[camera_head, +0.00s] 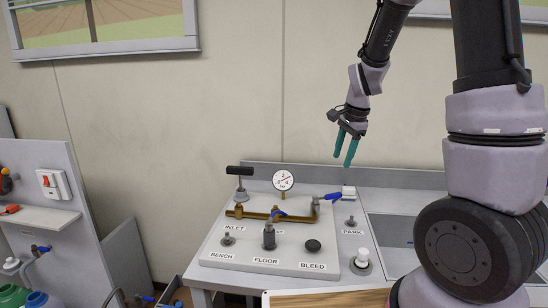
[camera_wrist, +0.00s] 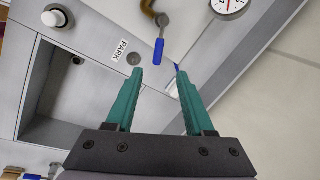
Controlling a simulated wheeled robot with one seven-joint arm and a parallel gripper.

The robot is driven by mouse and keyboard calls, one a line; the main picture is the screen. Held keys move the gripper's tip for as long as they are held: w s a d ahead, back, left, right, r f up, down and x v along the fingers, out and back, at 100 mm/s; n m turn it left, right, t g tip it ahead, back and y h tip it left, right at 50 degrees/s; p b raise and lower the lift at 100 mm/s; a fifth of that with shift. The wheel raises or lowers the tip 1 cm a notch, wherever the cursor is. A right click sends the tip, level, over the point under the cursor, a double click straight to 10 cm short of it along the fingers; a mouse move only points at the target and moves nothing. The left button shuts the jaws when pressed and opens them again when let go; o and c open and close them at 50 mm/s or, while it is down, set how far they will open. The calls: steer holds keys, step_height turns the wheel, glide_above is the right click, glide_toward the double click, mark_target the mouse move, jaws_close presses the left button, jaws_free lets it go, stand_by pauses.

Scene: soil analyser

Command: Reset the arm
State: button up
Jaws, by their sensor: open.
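My gripper (camera_head: 343,160) hangs in the air above the back of the bench, its two teal fingers pointing down and apart with nothing between them. It also shows in the wrist view (camera_wrist: 160,72), open and empty, with the bench top beyond the fingertips. My arm comes down from the upper right of the head view. The valve board (camera_head: 222,250) on the bench carries labels INLET, BENCH, FLOOR and BLEED; another label is partly hidden. A PARK label (camera_head: 352,232) is to the right, and shows in the wrist view (camera_wrist: 120,50) too.
A brass pipe (camera_head: 258,214) with blue-handled valves, a dial gauge (camera_head: 283,180) and a black T-handle (camera_head: 240,171) rise from the board. A white-capped knob (camera_head: 362,257) stands right of it. A recessed basin (camera_head: 392,232) lies farther right. The wall behind is clear.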

steer(key=s+r+n+t, duration=0.4)
steer(key=s+r+n, duration=0.6)
steer(key=s+r, duration=0.9)
steer(key=shift+s+t+y, duration=0.3)
steer(key=shift+s+y, duration=0.1)
steer(key=shift+s, duration=0.3)
stand_by(0.7)
